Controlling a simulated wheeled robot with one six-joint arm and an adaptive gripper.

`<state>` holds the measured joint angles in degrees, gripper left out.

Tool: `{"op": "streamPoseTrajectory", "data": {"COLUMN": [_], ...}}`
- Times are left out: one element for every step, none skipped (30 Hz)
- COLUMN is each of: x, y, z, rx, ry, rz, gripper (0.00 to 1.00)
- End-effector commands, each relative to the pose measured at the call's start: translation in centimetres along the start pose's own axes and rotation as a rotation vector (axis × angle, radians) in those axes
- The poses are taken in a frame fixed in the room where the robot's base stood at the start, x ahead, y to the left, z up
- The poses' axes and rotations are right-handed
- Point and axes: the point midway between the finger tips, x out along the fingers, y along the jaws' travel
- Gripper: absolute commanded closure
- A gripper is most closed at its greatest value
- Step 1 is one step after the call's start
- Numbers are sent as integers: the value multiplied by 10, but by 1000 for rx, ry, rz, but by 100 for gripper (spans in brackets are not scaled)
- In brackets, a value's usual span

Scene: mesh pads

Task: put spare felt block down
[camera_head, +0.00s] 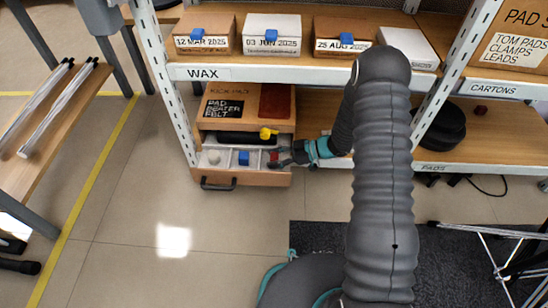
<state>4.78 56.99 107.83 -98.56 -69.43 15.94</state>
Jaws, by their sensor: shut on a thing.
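My gripper (279,158) reaches in from the right over the open drawer (220,176) of a small wooden cabinet. It is shut on a small red block (274,155), which looks like the felt block, at the right end of the drawer. The fingers partly hide the block. I cannot tell whether it touches the drawer floor. A blue block (244,158) lies in the middle part of the drawer. A pale round thing (214,157) lies in the left part.
A yellow thing (267,133) sticks out above the drawer. The cabinet top (247,95) bears a dark label and a red-brown patch. A shelf with dated boxes (272,35) overhangs it. A white rack post (168,80) stands at left. The floor in front is clear.

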Motion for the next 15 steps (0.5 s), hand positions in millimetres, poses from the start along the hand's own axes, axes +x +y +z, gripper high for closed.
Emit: {"op": "streamPoseTrajectory", "data": {"x": [1,0,0,0,0,0,0,0,0,0,0,0,0,0,-1], "y": [0,0,0,0,0,0,0,0,0,0,0,0,0,0,0], "z": [2,1,1,1,1,1,1,1,1,1,1,1,0,0,-3], "rx": [1,0,0,0,0,0,0,0,0,0,0,0,0,0,0], "ry": [0,0,0,0,0,0,0,0,0,0,0,0,0,0,0], "rz": [0,0,0,0,0,0,0,0,0,0,0,0,0,0,0], "gripper": [89,48,38,31,31,31,31,31,31,31,31,31,31,31,31]}}
